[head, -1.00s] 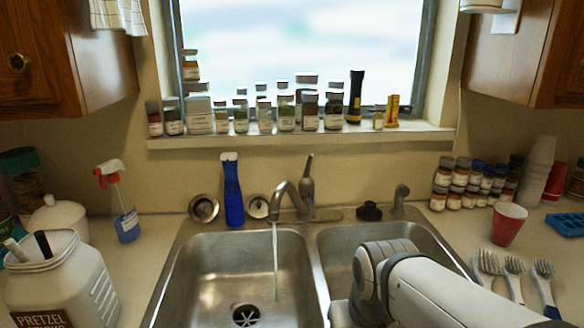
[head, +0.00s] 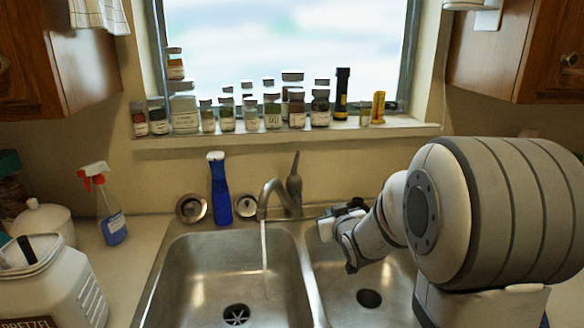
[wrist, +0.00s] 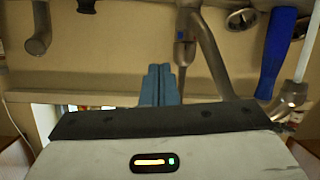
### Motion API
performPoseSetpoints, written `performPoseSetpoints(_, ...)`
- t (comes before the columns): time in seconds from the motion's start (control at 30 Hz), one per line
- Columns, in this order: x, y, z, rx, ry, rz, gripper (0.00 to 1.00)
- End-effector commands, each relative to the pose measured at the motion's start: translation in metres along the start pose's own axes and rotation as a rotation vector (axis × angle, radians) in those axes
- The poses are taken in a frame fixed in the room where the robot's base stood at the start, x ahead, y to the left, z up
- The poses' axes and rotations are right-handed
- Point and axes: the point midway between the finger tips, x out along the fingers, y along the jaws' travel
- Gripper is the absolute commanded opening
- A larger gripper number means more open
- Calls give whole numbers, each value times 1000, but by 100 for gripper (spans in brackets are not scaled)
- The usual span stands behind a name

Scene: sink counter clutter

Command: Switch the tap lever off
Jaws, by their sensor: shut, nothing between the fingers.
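The metal tap (head: 268,193) stands behind the double sink, with a thin stream of water (head: 264,250) falling into the left basin. Its slim lever (head: 294,168) points up from the tap body. In the wrist view, which looks upside down, the lever (wrist: 181,52) points down the picture beside the curved spout (wrist: 213,55). My gripper (wrist: 160,72) is shut and empty, its blue fingers close to the lever in that picture; I see no clear contact. In the head view my gripper (head: 336,222) is to the right of the tap, its fingertips hard to make out.
A blue bottle (head: 219,190) and round strainers stand left of the tap. Several jars (head: 270,110) line the windowsill above. My arm hides the right counter.

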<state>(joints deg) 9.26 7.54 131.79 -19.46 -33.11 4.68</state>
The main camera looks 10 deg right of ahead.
Motion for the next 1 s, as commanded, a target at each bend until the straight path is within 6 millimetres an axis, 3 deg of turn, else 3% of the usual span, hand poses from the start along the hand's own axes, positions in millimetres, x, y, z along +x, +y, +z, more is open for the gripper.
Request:
performPoseSetpoints(0.1, 25, 2, -8, -6, 163, -43, 0)
performPoseSetpoints(0.3, 45, 0, -19, 7, 448, -134, 0)
performPoseSetpoints(0.6, 38, -1, -16, 60, 756, -247, 0)
performPoseSetpoints(1.0, 33, 0, -16, 74, 821, -270, 0)
